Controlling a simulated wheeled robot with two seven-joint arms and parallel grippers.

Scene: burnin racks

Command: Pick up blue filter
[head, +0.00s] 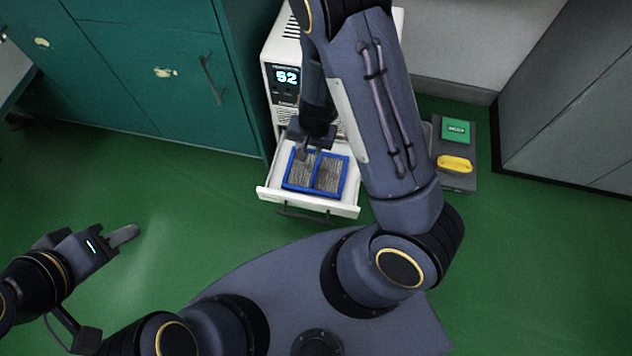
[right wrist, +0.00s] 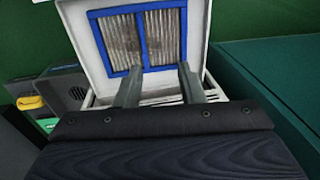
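The blue filter (head: 317,172) has a blue frame with a middle bar and two grey pleated panels. It lies flat in the open white drawer (head: 347,207) and also shows in the right wrist view (right wrist: 182,65). My right gripper (head: 309,153) is over the filter's rear part in the head view. In the right wrist view my right gripper (right wrist: 159,68) has its two fingers apart, with nothing between them; their tips are close to the filter's near edge, contact unclear. My left gripper (head: 130,234) is far to the left over the floor, empty; its finger gap cannot be made out.
The drawer belongs to a white unit with a lit display (head: 287,77). A teal cabinet (head: 150,70) stands left of it. On the right is a grey case (head: 458,187) with a green label and a yellow object (head: 455,164). Green floor in front is open.

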